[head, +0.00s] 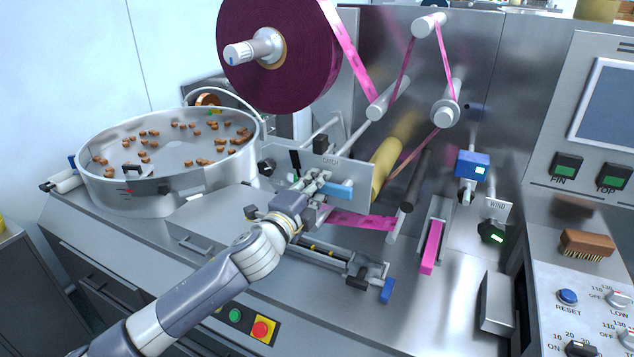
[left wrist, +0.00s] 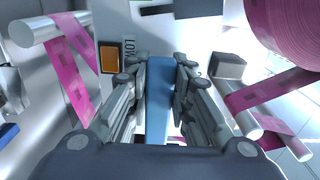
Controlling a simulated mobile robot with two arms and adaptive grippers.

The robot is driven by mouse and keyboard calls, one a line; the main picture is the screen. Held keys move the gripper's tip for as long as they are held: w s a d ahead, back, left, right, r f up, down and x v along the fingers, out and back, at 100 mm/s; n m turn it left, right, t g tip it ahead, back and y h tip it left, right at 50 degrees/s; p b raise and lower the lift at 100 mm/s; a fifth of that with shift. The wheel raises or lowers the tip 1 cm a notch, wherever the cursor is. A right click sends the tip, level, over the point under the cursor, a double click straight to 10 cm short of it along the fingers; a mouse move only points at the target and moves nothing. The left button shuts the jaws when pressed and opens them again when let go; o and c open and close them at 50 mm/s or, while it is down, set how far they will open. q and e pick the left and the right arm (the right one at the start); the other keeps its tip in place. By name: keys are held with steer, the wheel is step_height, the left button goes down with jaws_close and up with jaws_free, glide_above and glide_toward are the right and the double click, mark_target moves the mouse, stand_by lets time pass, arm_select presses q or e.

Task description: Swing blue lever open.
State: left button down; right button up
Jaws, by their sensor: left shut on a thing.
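The blue lever (head: 341,191) sticks out in front of a grey metal plate (head: 352,172) in the middle of the machine. In the left wrist view the blue lever (left wrist: 158,105) lies between the two fingers. My left gripper (head: 322,186) is shut on it, and its fingers (left wrist: 157,78) flank the lever on both sides. The gripper hides part of the lever and its mount. My right gripper does not show in either view.
A large purple film roll (head: 285,95) stands above, with pink film (head: 352,60) running over white rollers. A round bowl (head: 122,190) of brown pieces is at left. A second blue-tipped handle (head: 387,291) sits lower right of the gripper. Red and green buttons (head: 262,329) are on the front edge.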

arm_select(q)
steer(key=shift+r+m, duration=0.15)
steer(key=shift+m, duration=0.15)
stand_by(0.4)
steer(key=c, duration=1.4)
jaws_free()
steer(key=shift+s, duration=0.1)
steer(key=v, duration=1.2)
